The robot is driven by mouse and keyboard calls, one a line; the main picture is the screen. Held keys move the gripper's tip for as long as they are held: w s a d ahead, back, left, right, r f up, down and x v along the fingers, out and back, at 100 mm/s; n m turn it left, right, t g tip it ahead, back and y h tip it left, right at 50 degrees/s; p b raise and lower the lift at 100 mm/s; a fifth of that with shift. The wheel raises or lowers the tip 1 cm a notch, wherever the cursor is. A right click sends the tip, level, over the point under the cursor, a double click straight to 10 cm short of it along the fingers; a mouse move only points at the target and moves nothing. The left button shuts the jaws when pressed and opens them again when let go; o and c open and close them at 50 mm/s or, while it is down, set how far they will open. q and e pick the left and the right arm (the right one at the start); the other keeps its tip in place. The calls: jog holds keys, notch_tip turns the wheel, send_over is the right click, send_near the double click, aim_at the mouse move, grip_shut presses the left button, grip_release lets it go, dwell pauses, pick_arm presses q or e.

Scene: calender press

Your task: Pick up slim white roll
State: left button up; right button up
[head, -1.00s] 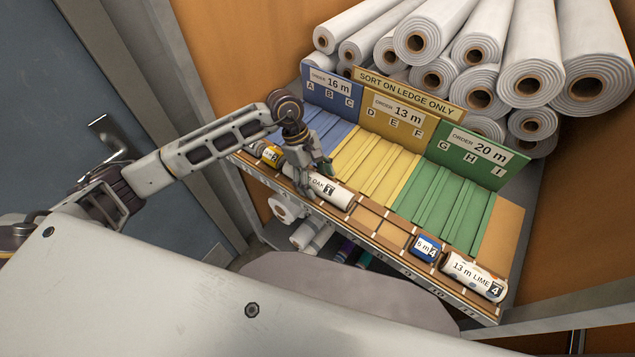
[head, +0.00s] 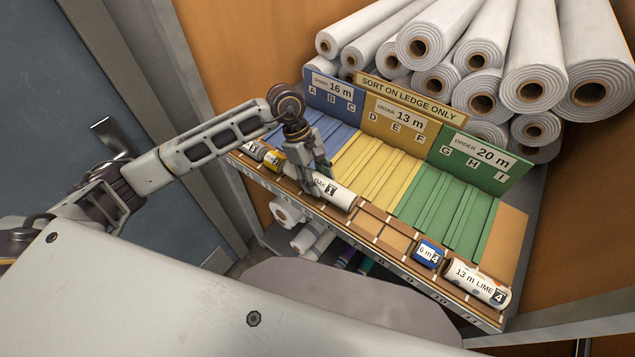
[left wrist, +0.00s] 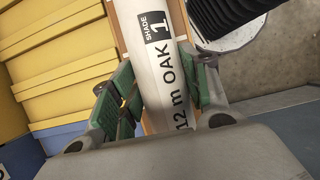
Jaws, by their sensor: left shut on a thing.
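A slim white roll (head: 338,195) labelled "12 m OAK", shade 1, lies lengthwise on the wooden ledge below the sorting boards. My left gripper (head: 314,185) reaches down over the roll's left part and is shut on it. In the left wrist view the roll (left wrist: 160,65) runs between the green-padded fingers (left wrist: 158,92), one on each side. The fingers hide part of the roll and its label in the head view. I cannot see any gap between roll and ledge. My right gripper is not in view.
A blue roll (head: 428,252) and a white "13 m LIME" roll (head: 480,285) lie to the right. Blue, yellow (head: 375,165) and green (head: 450,205) grooved bays lie behind, empty. Large white rolls (head: 470,50) are stacked at the back.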

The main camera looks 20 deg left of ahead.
aim_at(318, 176)
pick_arm(q)
notch_tip(318, 176, up, 6)
jog(key=shift+r+b, duration=0.25)
jog(key=shift+b, duration=0.4)
jog(key=shift+r, duration=0.7)
